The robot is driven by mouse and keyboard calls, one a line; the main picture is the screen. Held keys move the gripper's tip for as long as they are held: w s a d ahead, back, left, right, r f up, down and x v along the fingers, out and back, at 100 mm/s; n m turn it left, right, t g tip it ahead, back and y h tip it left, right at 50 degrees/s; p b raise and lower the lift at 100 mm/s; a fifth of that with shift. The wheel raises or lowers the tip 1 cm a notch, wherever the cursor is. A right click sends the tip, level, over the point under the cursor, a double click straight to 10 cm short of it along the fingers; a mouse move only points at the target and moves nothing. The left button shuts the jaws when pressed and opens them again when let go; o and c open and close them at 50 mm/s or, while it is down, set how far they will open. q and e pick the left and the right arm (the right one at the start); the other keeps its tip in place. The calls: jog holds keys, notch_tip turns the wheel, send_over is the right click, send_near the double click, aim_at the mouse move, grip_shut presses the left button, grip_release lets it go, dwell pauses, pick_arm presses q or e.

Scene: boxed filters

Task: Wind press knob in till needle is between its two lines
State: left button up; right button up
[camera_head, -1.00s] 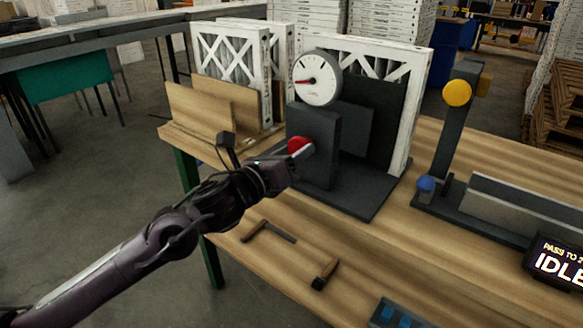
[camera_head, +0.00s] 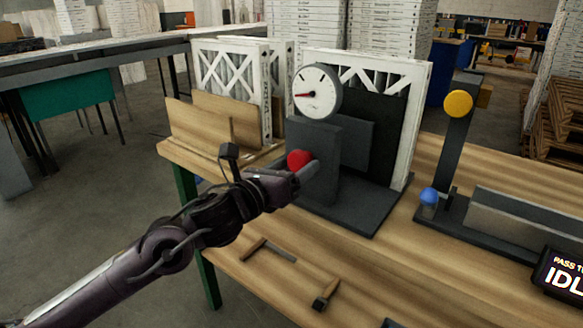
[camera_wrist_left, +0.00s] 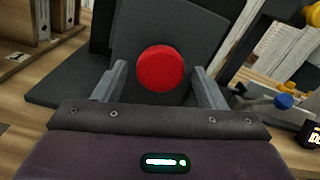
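The red press knob (camera_head: 299,159) sits on the front of the dark grey press (camera_head: 320,150). My left gripper (camera_head: 303,172) is at the knob. In the left wrist view the red knob (camera_wrist_left: 161,68) lies between the two spread fingers (camera_wrist_left: 160,85), with a gap on each side. The round white gauge (camera_head: 317,91) stands on top of the press. Its red needle points left, near the lower left of the dial; its two lines are too small to make out. A white-framed filter (camera_head: 405,120) stands behind the press. My right gripper is out of view.
White-framed filters (camera_head: 233,72) stand in a wooden rack (camera_head: 195,132) at the left. A dark stand with a yellow button (camera_head: 458,104) and blue knob (camera_head: 429,196) is at the right, by a display (camera_head: 561,277). Small tools (camera_head: 326,294) lie in front.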

pick_arm(q)
jog(key=shift+s+a, duration=0.35)
jog(key=shift+s, duration=0.05)
jog(key=b+v, duration=0.1)
jog(key=v, duration=0.5)
jog(key=shift+s+a, duration=0.2)
jog(key=shift+s, duration=0.15)
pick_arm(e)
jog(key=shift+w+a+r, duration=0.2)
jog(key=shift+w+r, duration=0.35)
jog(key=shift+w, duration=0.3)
